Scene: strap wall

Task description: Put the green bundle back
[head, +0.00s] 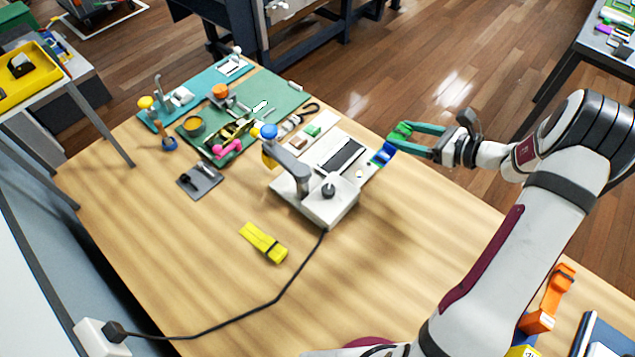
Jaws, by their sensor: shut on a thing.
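My gripper (398,137) is at the right of centre, over the table's far right edge, with its two teal fingers pointing left. It is shut on the green bundle (402,129), a small bright green piece at the fingertips. The fingers hide part of the bundle. In the picture a blue block (383,154) is just below and left of the fingertips; I cannot tell whether they touch. A yellow bundle (263,242) with a dark band lies alone on the table. An orange bundle (550,298) is at the lower right, beside my arm.
A white device (318,205) with a raised arm stands mid-table; its black cable (270,304) runs to the lower left. Green and teal mats with several tools fill the far left. A grey tray (200,180) lies nearby. The wooden table (170,270) is mostly clear in front.

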